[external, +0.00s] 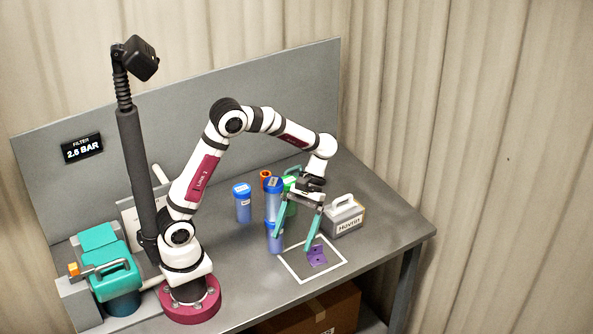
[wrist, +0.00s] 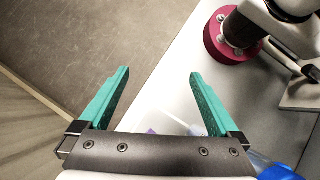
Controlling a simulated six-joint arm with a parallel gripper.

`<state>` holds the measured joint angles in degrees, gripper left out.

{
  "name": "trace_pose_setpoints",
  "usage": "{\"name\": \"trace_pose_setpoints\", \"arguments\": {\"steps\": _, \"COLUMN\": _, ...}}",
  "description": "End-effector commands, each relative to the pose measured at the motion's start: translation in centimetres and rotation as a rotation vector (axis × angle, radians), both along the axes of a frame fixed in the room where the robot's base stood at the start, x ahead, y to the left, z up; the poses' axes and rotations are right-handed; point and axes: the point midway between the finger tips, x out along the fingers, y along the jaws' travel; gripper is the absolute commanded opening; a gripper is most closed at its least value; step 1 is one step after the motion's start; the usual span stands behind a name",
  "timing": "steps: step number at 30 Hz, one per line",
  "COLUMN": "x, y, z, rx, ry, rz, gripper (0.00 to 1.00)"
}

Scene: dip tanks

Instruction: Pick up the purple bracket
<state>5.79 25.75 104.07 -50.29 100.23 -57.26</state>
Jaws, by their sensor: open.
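The purple bracket (external: 318,257) lies flat on the grey table inside a white square outline (external: 333,271) in the external view. Only a small purple patch of it (wrist: 151,131) shows in the wrist view, just past the edge of my gripper's dark body. My gripper (external: 292,243) has two teal fingers pointing down, spread wide apart. One fingertip appears beside the bracket in the external view; whether it touches cannot be told. In the wrist view my gripper (wrist: 160,73) is open with nothing between the fingertips.
Blue-lidded containers (external: 242,203) and (external: 273,202) stand near my gripper, one partly behind a finger. A green container (external: 290,183) and an orange-rimmed one (external: 266,176) stand behind. The table's front is clear.

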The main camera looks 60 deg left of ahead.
Motion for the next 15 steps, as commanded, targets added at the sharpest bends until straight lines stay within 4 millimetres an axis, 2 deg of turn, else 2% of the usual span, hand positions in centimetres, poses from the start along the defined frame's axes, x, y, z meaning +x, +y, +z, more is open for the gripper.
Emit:
{"name": "trace_pose_setpoints", "arguments": {"steps": 1, "x": -0.6, "y": 0.2, "z": -0.4, "rx": 0.022, "ry": -0.008, "rz": -0.293, "gripper": 0.97}}
{"name": "trace_pose_setpoints", "arguments": {"steps": 3, "x": -0.3, "y": 1.2, "z": -0.3, "rx": 0.058, "ry": 0.012, "rz": -0.745, "gripper": 0.97}}
{"name": "trace_pose_setpoints", "arguments": {"steps": 5, "x": 1.0, "y": 1.7, "z": 0.4, "rx": 0.094, "ry": 0.064, "rz": -1.11, "gripper": 0.97}}
{"name": "trace_pose_setpoints", "arguments": {"steps": 7, "x": 3.3, "y": 1.2, "z": 1.9, "rx": 0.154, "ry": 0.162, "rz": -1.498, "gripper": 0.97}}
{"name": "trace_pose_setpoints", "arguments": {"steps": 10, "x": 6.9, "y": -1.7, "z": 5.2, "rx": 0.278, "ry": 0.37, "rz": -1.972, "gripper": 0.97}}
{"name": "trace_pose_setpoints", "arguments": {"steps": 11, "x": 7.9, "y": -3.1, "z": 6.5, "rx": 0.327, "ry": 0.448, "rz": -2.094, "gripper": 0.97}}
{"name": "trace_pose_setpoints", "arguments": {"steps": 12, "x": 9.0, "y": -5.4, "z": 8.2, "rx": 0.4, "ry": 0.564, "rz": -2.24, "gripper": 0.97}}
{"name": "trace_pose_setpoints", "arguments": {"steps": 13, "x": 8.9, "y": -4.5, "z": 4.8, "rx": 0.376, "ry": 0.565, "rz": -2.211, "gripper": 0.97}}
{"name": "trace_pose_setpoints", "arguments": {"steps": 15, "x": 8.8, "y": -4.1, "z": -0.7, "rx": 0.37, "ry": 0.561, "rz": -2.2, "gripper": 0.97}}
